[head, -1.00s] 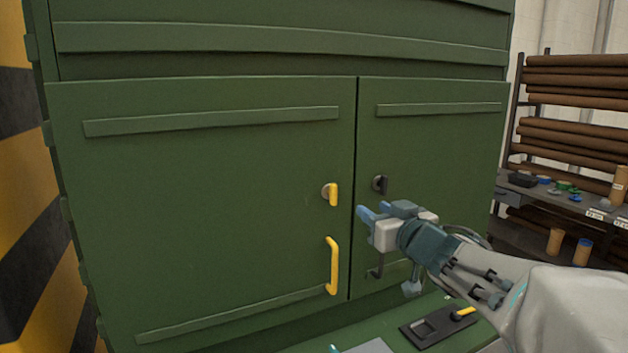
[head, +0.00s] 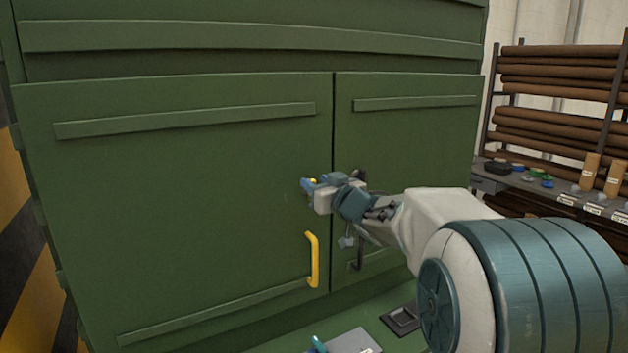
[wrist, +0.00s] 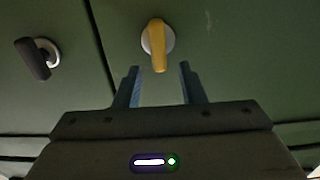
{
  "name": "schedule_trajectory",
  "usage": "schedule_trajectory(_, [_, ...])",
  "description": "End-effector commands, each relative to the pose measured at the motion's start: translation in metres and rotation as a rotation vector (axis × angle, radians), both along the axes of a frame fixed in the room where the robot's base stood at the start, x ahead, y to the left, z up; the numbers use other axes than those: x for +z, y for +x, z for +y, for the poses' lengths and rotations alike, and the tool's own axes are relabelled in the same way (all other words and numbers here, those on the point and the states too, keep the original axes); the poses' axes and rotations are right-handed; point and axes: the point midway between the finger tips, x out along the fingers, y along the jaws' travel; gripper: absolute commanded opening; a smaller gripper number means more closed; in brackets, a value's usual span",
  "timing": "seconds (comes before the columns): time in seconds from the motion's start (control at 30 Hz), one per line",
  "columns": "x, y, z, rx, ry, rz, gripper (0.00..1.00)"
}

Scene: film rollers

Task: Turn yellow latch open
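The yellow latch (wrist: 158,46) sits on a round grey base on the green left door (head: 190,190). In the wrist view its lever points down the picture, its tip between the ends of my fingers. In the head view my gripper mostly hides the latch, and only a bit of yellow (head: 313,181) shows. My gripper (wrist: 158,75) is open, with one blue finger on each side of the lever's tip and a gap on both sides. It also shows in the head view (head: 306,187) in front of the latch.
A yellow handle (head: 313,260) is below the latch on the same door. A black latch (wrist: 35,58) is on the right door (head: 410,135), with a black handle (head: 358,253) below. A green ledge (head: 280,345) runs below the doors. Shelves of brown rolls (head: 555,80) stand right.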

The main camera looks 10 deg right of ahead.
Motion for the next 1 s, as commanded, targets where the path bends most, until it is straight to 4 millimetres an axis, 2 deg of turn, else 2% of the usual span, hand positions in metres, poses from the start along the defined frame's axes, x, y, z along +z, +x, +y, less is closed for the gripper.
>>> schedule_trajectory(0.13, [0.0003,0.0098,0.0034,0.000,0.001,0.000,0.36])
schedule_trajectory(0.47, [-0.0002,0.0122,0.0043,0.000,0.001,0.000,0.36])
schedule_trajectory(0.57, [-0.0002,0.0121,0.0042,0.000,0.001,0.000,0.11])
schedule_trajectory(0.6, [-0.0002,0.0121,0.0042,0.000,0.001,0.000,0.00])
schedule_trajectory(1.0, [-0.0013,0.0117,0.0055,0.001,-0.037,-0.013,0.00])
